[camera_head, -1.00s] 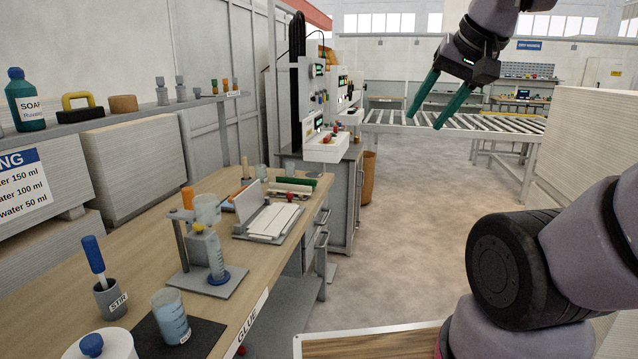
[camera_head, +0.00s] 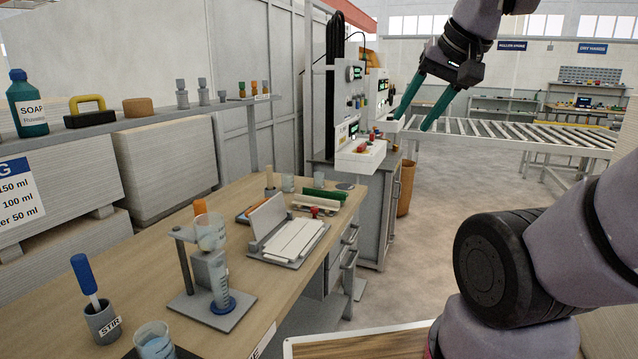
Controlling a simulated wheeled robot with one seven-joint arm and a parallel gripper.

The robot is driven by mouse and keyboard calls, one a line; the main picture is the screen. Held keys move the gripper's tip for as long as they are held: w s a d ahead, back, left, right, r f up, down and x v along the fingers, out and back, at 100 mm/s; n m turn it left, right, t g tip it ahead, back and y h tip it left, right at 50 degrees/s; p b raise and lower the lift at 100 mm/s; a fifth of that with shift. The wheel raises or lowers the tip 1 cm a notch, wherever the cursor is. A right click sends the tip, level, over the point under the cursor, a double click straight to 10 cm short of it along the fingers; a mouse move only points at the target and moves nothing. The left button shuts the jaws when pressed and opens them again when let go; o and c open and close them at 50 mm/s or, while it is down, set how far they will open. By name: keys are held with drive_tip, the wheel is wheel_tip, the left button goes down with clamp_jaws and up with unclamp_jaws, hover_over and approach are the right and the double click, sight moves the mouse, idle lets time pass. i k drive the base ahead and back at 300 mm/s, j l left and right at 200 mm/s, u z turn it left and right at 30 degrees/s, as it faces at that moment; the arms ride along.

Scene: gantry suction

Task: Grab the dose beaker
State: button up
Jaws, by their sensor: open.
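No label I can read names the dose beaker. One clear beaker (camera_head: 155,343) with pale blue contents stands at the bottom left on a dark mat, its lower part cut off by the picture edge. Another clear beaker (camera_head: 210,230) sits in a grey stand (camera_head: 190,275), above a graduated cylinder (camera_head: 220,285) with a blue foot. A small clear cup (camera_head: 288,184) stands farther back on the bench. My gripper (camera_head: 414,118) has two green fingers, apart and empty. It hangs in the air at the upper right, far from the beakers.
The wooden bench (camera_head: 130,255) also holds a stirrer in a grey STIR cup (camera_head: 103,322) and a tray with white strips (camera_head: 290,240). A shelf with a soap bottle (camera_head: 28,108) runs behind it. A machine (camera_head: 350,115) stands beyond. The floor (camera_head: 425,235) right of the bench is clear.

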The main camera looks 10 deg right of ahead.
sight(318, 177)
drive_tip(key=l+u, duration=0.1)
drive_tip(key=u, duration=0.4)
drive_tip(key=i+l+u, duration=0.2)
drive_tip(key=l, duration=0.15)
drive_tip(key=i+l+u, duration=0.2)
drive_tip(key=l, duration=0.2)
drive_tip(key=l+u, duration=0.25)
drive_tip(key=l, duration=0.15)
drive_tip(key=i+l+u, duration=0.1)
drive_tip(key=l, duration=0.85)
drive_tip(key=i+l+u, duration=0.1)
drive_tip(key=l, duration=0.9)
drive_tip(key=i+l+u, duration=0.1)
drive_tip(key=l, duration=1.55)
drive_tip(key=i+l, duration=0.1)
drive_tip(key=l, duration=0.6)
